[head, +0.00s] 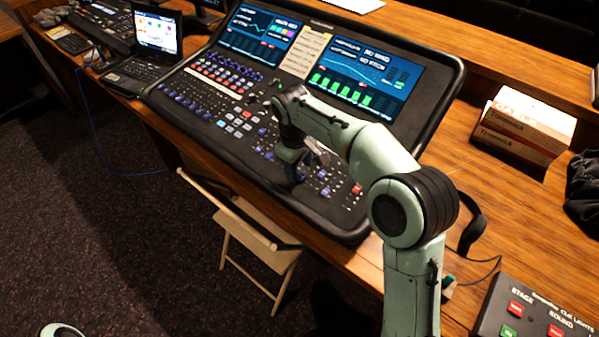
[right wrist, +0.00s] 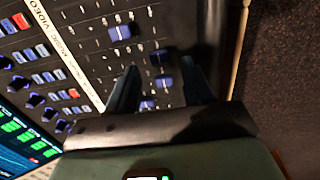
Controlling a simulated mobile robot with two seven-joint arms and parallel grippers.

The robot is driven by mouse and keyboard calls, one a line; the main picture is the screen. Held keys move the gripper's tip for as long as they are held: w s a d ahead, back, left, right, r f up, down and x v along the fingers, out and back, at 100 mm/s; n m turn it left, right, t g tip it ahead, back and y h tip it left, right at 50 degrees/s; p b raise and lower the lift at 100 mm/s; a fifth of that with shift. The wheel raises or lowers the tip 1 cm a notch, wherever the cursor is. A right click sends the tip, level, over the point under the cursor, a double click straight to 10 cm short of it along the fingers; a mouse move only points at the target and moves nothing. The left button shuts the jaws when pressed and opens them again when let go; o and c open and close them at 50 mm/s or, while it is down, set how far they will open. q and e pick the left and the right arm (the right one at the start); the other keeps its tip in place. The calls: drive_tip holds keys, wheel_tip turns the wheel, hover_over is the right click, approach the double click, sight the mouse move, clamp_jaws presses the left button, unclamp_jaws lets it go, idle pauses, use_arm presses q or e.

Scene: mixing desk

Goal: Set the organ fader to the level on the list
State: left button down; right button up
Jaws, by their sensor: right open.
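The mixing desk (head: 240,165) is a black console with rows of faders, buttons and knobs. A pale list (head: 306,50) stands between its two screens; its writing is too small to read. In the right wrist view several blue fader caps (right wrist: 120,32) show, set at different heights. I cannot tell which is the organ fader. My right gripper (right wrist: 160,68) is open and low over the fader area, with a blue cap (right wrist: 163,82) between its fingers. I cannot tell whether the fingers touch it. In the head view my arm hides part of the desk. My left gripper is out of view.
A laptop (head: 157,36) stands left of the desk. Boxes (head: 525,120) and a cue-light box (head: 535,310) with red and green buttons are on the wooden table at right. A folding chair (head: 250,235) stands at the front edge. Coloured buttons (right wrist: 20,20) border the faders.

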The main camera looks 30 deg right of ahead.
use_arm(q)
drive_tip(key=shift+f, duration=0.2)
use_arm(e)
drive_tip(key=shift+w+d+f, duration=0.1)
drive_tip(key=shift+d+f, duration=0.05)
drive_tip(key=shift+f, duration=1.1)
